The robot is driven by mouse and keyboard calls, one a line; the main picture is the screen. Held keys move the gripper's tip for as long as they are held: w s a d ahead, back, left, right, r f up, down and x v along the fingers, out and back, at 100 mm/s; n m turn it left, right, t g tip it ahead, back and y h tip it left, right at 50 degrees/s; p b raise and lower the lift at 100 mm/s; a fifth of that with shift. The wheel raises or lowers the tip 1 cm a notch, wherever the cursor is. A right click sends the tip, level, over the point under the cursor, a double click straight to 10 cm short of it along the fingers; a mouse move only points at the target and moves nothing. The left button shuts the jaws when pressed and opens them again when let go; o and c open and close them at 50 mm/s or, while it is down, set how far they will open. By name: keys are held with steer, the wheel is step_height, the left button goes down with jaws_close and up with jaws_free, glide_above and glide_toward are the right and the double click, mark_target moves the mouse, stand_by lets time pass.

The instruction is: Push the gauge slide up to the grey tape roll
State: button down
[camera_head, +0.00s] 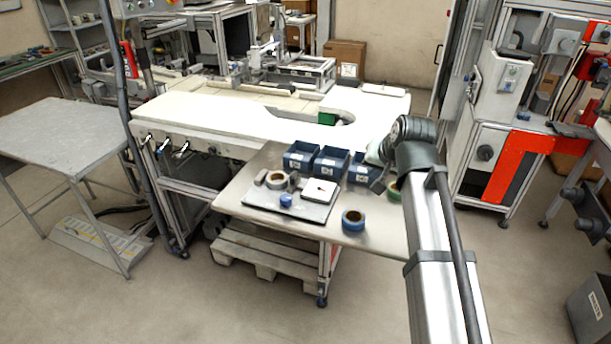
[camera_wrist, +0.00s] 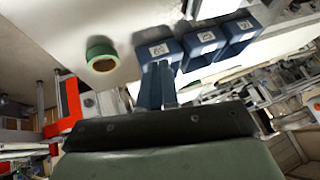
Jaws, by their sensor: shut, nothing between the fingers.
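The grey tape roll (camera_head: 277,180) lies toward the left of a dark grey plate (camera_head: 267,198) on the work table. A white block with a small dark and red mark (camera_head: 320,191) sits at the right of the plate, apart from the roll; it looks like the gauge slide, but I cannot be sure. A small blue knob-like piece (camera_head: 286,200) is at the plate's front. My gripper (camera_head: 379,184) is to the right of the plate, by the bins, partly behind my arm. In the wrist view its fingers (camera_wrist: 157,86) are together and empty. The plate is out of that view.
Several blue bins (camera_head: 331,161) line the back of the table. A blue tape roll (camera_head: 353,220) lies near the front edge. A green tape roll (camera_head: 393,191) is beside my arm and shows in the wrist view (camera_wrist: 102,56). Tabletop between plate and blue roll is clear.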

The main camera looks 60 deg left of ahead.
steer(key=s+a+r+g, duration=0.2)
steer(key=s+r, duration=0.1)
steer(key=s, duration=0.7)
glide_toward(298, 181)
steer(key=w+f, duration=0.2)
steer(key=f, duration=0.2)
steer(key=shift+w+a+f, duration=0.25)
steer(key=shift+w+f, duration=0.1)
steer(key=shift+w, duration=0.05)
steer(key=shift+s+a+r, duration=0.1)
steer(key=shift+s+a, duration=0.65)
steer(key=shift+s, duration=0.1)
steer(key=shift+s+a, duration=0.45)
steer(key=shift+s, duration=0.05)
steer(key=shift+a, duration=0.1)
